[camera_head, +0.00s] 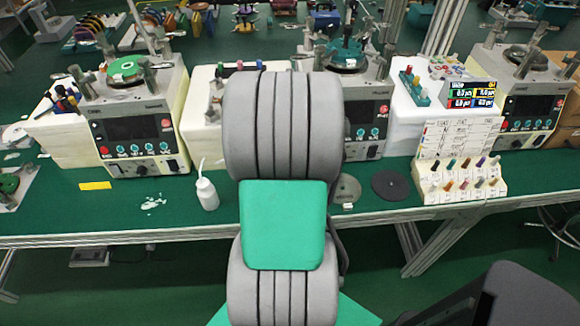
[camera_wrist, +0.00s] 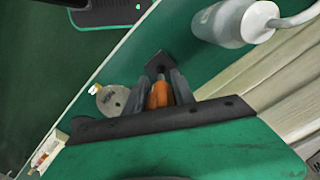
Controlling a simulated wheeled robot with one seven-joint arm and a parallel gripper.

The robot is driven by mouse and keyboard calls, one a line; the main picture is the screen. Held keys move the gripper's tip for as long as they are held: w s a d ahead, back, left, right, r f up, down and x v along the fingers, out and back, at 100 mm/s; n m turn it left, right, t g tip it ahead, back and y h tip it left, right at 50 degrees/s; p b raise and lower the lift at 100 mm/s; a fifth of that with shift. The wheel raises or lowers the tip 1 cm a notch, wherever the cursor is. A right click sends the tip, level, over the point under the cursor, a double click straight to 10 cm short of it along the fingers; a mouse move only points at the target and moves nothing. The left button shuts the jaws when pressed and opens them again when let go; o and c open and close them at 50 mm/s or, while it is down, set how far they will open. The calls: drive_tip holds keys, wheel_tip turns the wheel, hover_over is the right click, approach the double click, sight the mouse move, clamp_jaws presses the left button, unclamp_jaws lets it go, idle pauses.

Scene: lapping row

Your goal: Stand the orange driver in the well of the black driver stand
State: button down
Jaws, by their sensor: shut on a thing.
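In the wrist view my gripper (camera_wrist: 162,84) is shut on the orange driver (camera_wrist: 158,95), whose orange handle shows between the two grey fingers. A small dark diamond-shaped block (camera_wrist: 157,62), which looks like the black driver stand, lies on the green bench just beyond the fingertips. The driver's lower end and the stand's well are hard to make out, so I cannot tell whether they touch. In the head view my own arm covers the middle, and the gripper, driver and stand are hidden behind it.
A white squeeze bottle (camera_head: 207,193) stands left of my arm, close by in the wrist view (camera_wrist: 228,22). A grey disc (camera_head: 347,190) and a black disc (camera_head: 390,185) lie to the right. A white rack (camera_head: 462,186) and several lapping machines (camera_head: 135,125) line the bench.

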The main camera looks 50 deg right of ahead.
drive_tip(key=shift+f+b, duration=1.75)
drive_tip(key=shift+f, duration=1.3)
drive_tip(key=c, duration=1)
unclamp_jaws()
drive_tip(key=shift+o, duration=0.2)
wheel_tip(320, 180, up, 8)
drive_tip(key=shift+f, duration=0.1)
